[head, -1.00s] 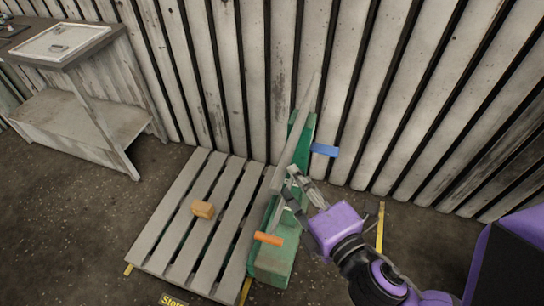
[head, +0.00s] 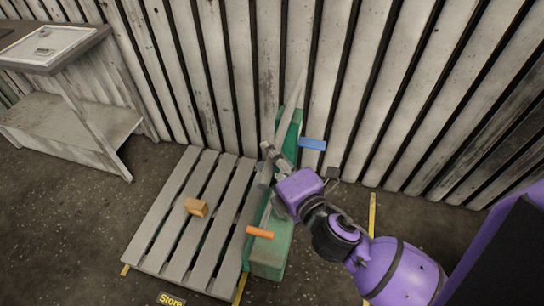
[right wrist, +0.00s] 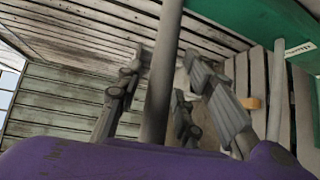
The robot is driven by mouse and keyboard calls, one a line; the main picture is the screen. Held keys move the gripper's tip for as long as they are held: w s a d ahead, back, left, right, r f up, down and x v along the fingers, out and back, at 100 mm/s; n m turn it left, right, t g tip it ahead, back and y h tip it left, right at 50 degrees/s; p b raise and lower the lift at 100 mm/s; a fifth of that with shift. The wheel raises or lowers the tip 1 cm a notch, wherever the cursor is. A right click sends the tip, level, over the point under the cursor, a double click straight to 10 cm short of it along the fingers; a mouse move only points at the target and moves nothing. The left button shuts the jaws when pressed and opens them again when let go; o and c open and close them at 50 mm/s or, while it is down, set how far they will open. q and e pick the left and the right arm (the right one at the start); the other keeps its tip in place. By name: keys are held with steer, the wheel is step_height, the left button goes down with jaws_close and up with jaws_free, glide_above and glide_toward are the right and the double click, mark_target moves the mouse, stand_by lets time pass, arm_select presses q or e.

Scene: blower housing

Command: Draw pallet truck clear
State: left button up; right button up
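The green pallet truck (head: 268,262) stands along the right side of the slatted grey pallet (head: 182,232). A long grey bar (head: 296,98) rises slantwise over its green body. An orange piece (head: 260,232) and a blue piece (head: 313,144) stick out from it. My right gripper (head: 268,158) is at the grey bar, above the pallet's right edge. In the right wrist view the grey bar (right wrist: 163,75) runs between its spread fingers (right wrist: 165,105), with visible gaps on both sides. The green body (right wrist: 235,18) also shows there. My left gripper is out of view.
A small tan block (head: 196,207) lies on the pallet. A slatted wall (head: 430,100) stands close behind the truck. A worn bench (head: 75,125) is at the upper left. Yellow floor lines (head: 371,215) mark the floor. Open floor lies left of the pallet.

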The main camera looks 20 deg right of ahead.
jaws_close()
